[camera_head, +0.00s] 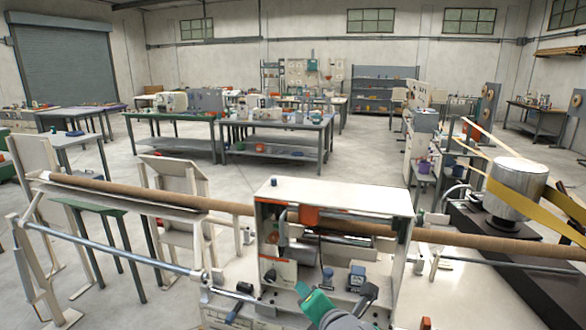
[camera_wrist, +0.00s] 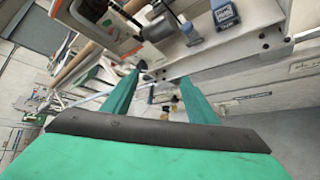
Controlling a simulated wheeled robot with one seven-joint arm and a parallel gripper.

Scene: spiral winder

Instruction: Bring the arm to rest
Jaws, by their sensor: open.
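My gripper (camera_head: 313,301) shows at the bottom centre of the head view as a green piece on a grey arm end, in front of the spiral winder's white housing (camera_head: 340,194). In the wrist view my gripper (camera_wrist: 160,76) has two green fingers spread apart with nothing between them. The winder's housing edge and front ledge lie beyond the fingertips; I cannot tell the exact gap. A long brown tube (camera_head: 150,197) runs through the housing from left to right.
A steel drum (camera_head: 517,188) with a yellow belt (camera_head: 530,208) stands at the right. A metal rod (camera_head: 105,250) runs along the front left. A blue-grey device (camera_head: 356,277) sits inside the housing. Workbenches (camera_head: 275,125) stand behind, with open floor between.

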